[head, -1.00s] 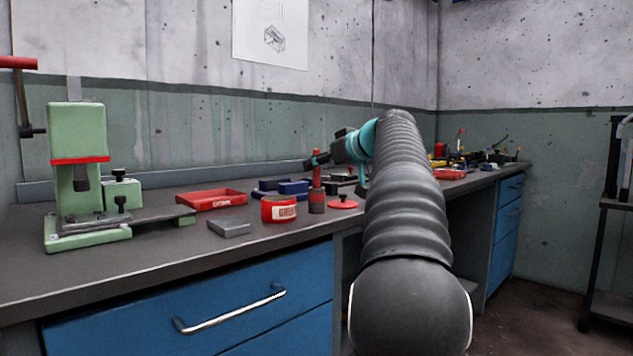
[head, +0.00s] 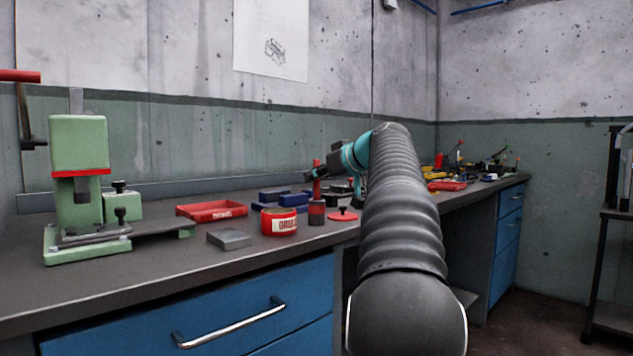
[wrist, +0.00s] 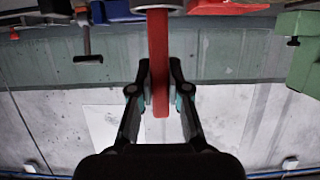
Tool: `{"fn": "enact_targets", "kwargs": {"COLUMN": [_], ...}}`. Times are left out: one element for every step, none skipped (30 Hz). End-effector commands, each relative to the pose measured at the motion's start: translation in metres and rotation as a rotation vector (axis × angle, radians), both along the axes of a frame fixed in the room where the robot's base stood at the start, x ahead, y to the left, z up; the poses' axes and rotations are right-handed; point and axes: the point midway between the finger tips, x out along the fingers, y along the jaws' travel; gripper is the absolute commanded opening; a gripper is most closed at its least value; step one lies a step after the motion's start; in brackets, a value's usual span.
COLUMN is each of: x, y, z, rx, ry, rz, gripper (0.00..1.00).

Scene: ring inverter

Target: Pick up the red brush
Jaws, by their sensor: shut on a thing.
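The red brush (head: 316,213) stands upright on the workbench (head: 250,257), with its thicker dark-red lower part down and its thin red handle up. My gripper (head: 319,178) is around the handle, above the thick part, reaching in from the right. In the wrist view, my gripper (wrist: 160,86) has its fingers closed on both sides of the red handle (wrist: 158,55). The handle's end sticks out past the fingers. The brush's lower end seems to rest on the bench; I see no gap under it.
A red tin (head: 279,222) stands close left of the brush, and a flat red disc with a knob (head: 343,215) lies close right. Blue blocks (head: 293,199) sit behind. A red tray (head: 211,211), grey block (head: 229,239) and green press (head: 80,190) are further left.

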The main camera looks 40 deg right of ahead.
Motion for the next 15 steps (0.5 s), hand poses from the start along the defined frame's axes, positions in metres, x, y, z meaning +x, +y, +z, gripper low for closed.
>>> {"fn": "enact_targets", "kwargs": {"x": [0.000,0.000,0.000,0.000,0.000,0.000,0.000,0.000,0.000,0.000,0.000,0.000,0.000,0.000,0.000], "y": [0.000,0.000,0.000,0.000,0.000,0.000,0.000,0.000,0.000,0.000,0.000,0.000,0.000,0.000,-0.001], "z": [0.006,0.009,0.014,0.018,0.022,0.027,0.032,0.036,0.041,0.046,0.050,0.056,0.059,0.064,0.069], "rx": [-0.002,-0.003,-0.003,-0.003,-0.003,-0.003,-0.003,-0.003,-0.002,-0.003,-0.003,-0.003,-0.002,-0.003,-0.002], "ry": [-0.001,-0.001,-0.001,-0.001,-0.002,-0.002,-0.002,-0.002,-0.002,-0.002,-0.002,-0.002,-0.001,-0.001,-0.001], "rz": [0.001,0.000,0.000,-0.001,-0.001,0.000,0.000,0.001,0.001,0.000,0.000,0.000,0.001,0.000,0.000], "gripper": [0.00,0.00,0.00,0.00,0.00,0.00,0.00,0.00,0.00,0.00,0.00,0.00,0.00,0.00,0.00]}}
